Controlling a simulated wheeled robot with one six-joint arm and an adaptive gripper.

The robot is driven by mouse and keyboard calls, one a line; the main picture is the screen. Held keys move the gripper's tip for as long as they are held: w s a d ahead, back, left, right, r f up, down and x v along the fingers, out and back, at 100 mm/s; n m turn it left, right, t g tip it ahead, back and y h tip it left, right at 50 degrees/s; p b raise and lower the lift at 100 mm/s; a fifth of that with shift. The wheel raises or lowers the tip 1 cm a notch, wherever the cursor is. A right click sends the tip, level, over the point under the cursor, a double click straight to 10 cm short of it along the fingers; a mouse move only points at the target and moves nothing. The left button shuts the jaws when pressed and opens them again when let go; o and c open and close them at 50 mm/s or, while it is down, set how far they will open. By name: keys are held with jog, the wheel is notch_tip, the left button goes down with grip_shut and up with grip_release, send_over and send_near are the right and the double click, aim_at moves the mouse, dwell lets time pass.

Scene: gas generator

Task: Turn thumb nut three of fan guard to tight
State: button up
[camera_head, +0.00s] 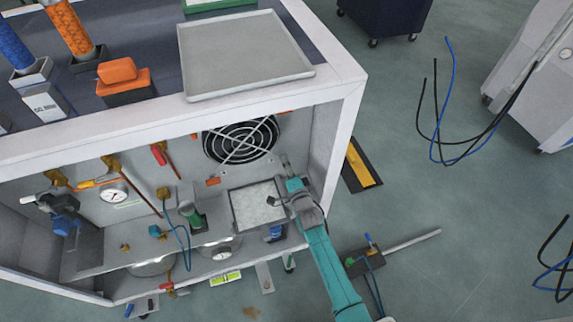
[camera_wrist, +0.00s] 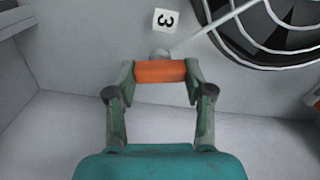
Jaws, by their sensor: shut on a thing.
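The thumb nut with the label "3" beside it is an orange bar (camera_wrist: 160,72) on the back panel, seen in the wrist view. My gripper (camera_wrist: 160,75) has one finger at each end of the bar and is shut on it. The bar lies level across the picture. The fan guard (camera_wrist: 262,35) shows at the upper right, with one wire arm running toward the nut. In the head view, the black round fan guard (camera_head: 240,140) is on the cabinet's back wall. My gripper (camera_head: 285,160) is at its lower right and hides thumb nut three there.
A framed grey panel (camera_head: 257,205) stands just left of my arm, close to it. The cabinet's right side wall (camera_head: 328,145) is near on the right. A shelf with gauges and valves lies left. A grey tray (camera_head: 245,52) sits on top.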

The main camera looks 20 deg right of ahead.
jog(key=shift+f+m, duration=0.1)
jog(key=shift+m, duration=1.1)
jog(key=o, duration=1.2)
jog(key=shift+c, duration=0.2)
jog(key=s, duration=1.2)
